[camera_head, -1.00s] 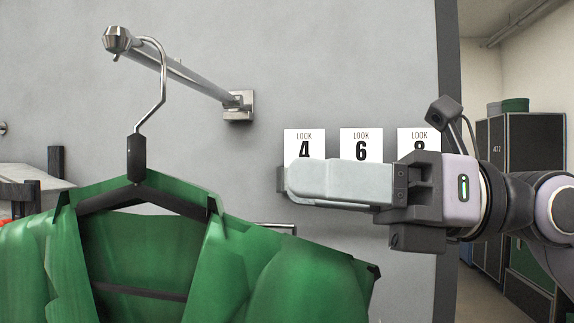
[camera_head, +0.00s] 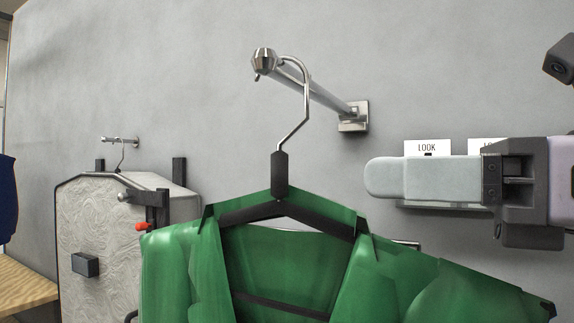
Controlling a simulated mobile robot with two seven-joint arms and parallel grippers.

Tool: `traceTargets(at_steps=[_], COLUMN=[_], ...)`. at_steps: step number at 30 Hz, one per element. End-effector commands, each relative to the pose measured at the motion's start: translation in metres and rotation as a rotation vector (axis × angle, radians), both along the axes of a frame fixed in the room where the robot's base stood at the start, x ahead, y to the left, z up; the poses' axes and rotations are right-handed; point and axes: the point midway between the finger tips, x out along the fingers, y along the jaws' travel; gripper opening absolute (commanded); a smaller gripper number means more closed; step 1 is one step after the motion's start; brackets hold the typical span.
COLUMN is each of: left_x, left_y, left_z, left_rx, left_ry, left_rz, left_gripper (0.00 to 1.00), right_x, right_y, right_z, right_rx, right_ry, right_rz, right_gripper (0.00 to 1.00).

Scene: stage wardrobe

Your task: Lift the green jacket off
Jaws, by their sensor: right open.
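The green jacket (camera_head: 400,275) hangs on a black hanger (camera_head: 279,178) in the middle of the head view; its lower part is cut off by the frame. The hanger's metal hook (camera_head: 305,105) loops over the silver wall rail (camera_head: 325,97), close behind the knobbed end. My right gripper (camera_head: 385,179) is at the right, pointing left, level with the hanger's black neck and well apart from it. It is seen side-on and is open, with nothing visible in it. My left gripper is not in view.
A grey patterned panel or case (camera_head: 95,235) with black posts and a red knob stands at the left, near a second small rail (camera_head: 120,139). White LOOK cards (camera_head: 427,147) on the wall are partly behind my right gripper. A wooden surface (camera_head: 22,288) shows lower left.

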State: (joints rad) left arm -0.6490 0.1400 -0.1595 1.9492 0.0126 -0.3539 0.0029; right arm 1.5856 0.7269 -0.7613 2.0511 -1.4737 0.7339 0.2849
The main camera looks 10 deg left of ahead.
Motion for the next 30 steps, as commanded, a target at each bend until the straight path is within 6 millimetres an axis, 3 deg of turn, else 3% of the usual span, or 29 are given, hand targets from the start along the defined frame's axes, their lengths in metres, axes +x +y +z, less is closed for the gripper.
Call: traceTargets(at_steps=[11, 21, 30], left_x=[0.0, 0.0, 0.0], left_y=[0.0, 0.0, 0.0], left_z=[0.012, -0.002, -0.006], left_rx=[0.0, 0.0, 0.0], left_ry=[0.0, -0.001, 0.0], left_rz=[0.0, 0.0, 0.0], left_gripper=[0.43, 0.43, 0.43], right_x=[0.013, 0.025, 0.032], right_y=[0.045, 0.083, 0.102], right_z=[0.001, -0.002, 0.0], right_rx=[-0.001, 0.0, -0.001], right_ry=[-0.001, -0.001, -0.002], right_rz=[0.003, 0.003, 0.001], right_gripper=[0.47, 0.47, 0.47])
